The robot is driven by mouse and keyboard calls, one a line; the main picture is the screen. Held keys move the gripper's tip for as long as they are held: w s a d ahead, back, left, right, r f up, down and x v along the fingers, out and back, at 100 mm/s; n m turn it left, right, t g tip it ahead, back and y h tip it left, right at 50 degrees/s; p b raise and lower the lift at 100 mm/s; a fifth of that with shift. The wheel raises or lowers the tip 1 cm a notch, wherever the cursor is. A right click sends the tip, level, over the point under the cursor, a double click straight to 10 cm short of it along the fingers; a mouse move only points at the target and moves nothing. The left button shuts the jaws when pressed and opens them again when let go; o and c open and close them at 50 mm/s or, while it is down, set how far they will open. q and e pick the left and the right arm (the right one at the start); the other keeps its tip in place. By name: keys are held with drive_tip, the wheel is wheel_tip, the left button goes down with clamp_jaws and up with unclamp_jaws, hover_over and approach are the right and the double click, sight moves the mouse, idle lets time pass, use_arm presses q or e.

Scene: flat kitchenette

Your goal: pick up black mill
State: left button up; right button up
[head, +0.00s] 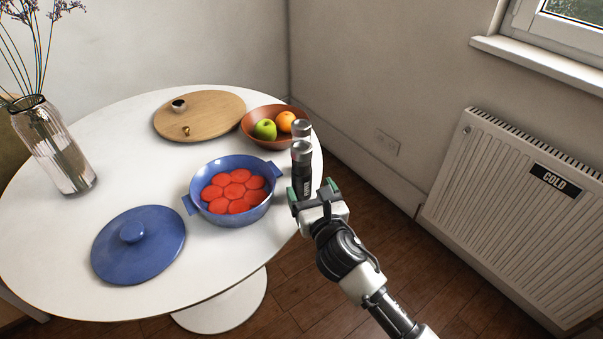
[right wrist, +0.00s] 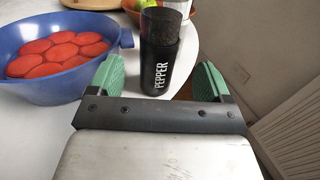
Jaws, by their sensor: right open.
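The black mill (head: 302,172) stands upright near the right edge of the white table, with a silver top in the head view. In the right wrist view the black mill (right wrist: 158,62) shows the word PEPPER and stands just ahead of my jaws, in line with the gap between them. My right gripper (head: 313,190) is open, and its green fingertips (right wrist: 159,80) lie to either side of the mill's lower part in the picture. My left gripper is not in view.
A second silver-topped mill (head: 301,129) stands behind the black one. A blue pot (head: 227,218) with red contents is to the left, and its lid (head: 139,256) lies nearby. A fruit bowl (head: 257,140), round wooden board (head: 217,108) and glass vase (head: 55,150) share the table (head: 120,185).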

sight(305, 181)
drive_tip(key=b+x, duration=0.1)
drive_tip(key=x, duration=0.5)
drive_tip(key=shift+f, duration=0.1)
drive_tip(key=c, duration=1.1)
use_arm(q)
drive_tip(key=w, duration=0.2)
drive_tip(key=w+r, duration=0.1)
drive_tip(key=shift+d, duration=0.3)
use_arm(e)
drive_tip(key=shift+c, duration=0.3)
